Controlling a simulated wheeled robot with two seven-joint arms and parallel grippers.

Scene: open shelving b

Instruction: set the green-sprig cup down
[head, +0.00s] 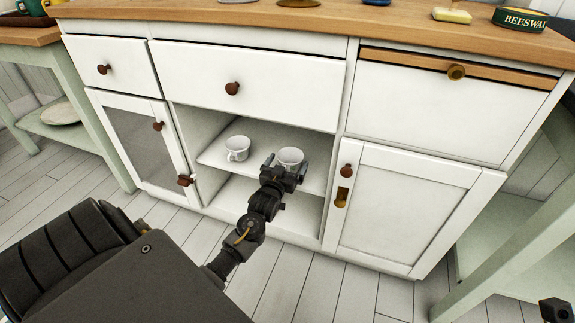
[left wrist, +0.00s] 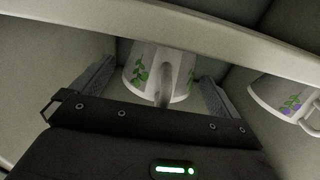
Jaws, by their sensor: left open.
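The green-sprig cup (left wrist: 143,75) is white with green leaves and sits between the open fingers of my left gripper (left wrist: 155,92) in the left wrist view. Its handle points toward the gripper's palm, and a pale shelf edge hides part of it. In the head view the same cup (head: 290,155) is on the cabinet's open middle shelf (head: 215,159), just beyond my left gripper (head: 285,172). I cannot tell whether a finger touches it. At the lower right edge of the head view a dark piece, seemingly my right gripper (head: 556,310), shows only partly.
A second white cup (head: 237,148), with purple and green decoration in the left wrist view (left wrist: 285,97), stands to the left on the same shelf. Drawers (head: 245,85) are above, and cabinet doors (head: 400,205) flank the opening. The lower compartment looks empty.

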